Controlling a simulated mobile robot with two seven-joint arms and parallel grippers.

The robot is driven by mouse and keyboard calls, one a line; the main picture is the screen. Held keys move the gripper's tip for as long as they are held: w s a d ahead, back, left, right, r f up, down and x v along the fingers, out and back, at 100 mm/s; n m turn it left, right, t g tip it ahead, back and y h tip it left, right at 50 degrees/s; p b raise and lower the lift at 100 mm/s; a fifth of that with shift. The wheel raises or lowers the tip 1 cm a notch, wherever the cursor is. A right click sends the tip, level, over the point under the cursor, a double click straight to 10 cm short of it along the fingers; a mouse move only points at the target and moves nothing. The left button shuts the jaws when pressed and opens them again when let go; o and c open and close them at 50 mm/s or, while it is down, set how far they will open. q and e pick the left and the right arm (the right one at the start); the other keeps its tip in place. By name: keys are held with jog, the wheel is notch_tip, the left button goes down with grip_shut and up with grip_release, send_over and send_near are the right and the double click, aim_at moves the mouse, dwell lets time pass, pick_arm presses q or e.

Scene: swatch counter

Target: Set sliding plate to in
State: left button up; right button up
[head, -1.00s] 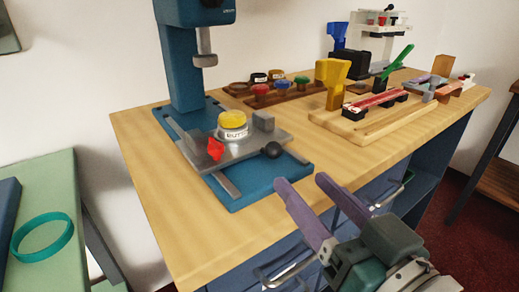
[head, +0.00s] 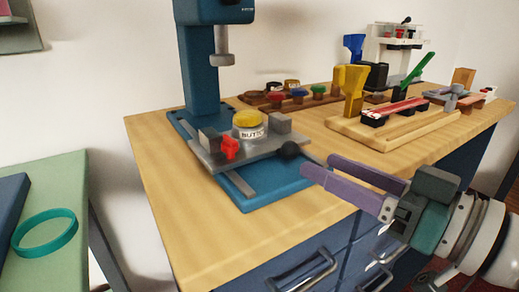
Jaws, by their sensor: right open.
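The grey sliding plate (head: 237,158) lies across the blue base (head: 262,192) of a blue press (head: 203,80). It carries a yellow-topped round piece with a white label (head: 248,125), two grey blocks, and a red piece (head: 229,149) at its front edge. My right gripper (head: 318,168) is open with purple fingers. In the picture its fingertips are just right of and below the knob, and nothing is between them. My left gripper is out of view.
The wooden counter's (head: 185,235) front left is clear. A teal ring (head: 45,232) lies on a green table.

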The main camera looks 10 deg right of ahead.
aim_at(297, 153)
jog(key=x, duration=0.5)
jog(key=shift+b, duration=0.4)
grip_shut()
dwell(1.0)
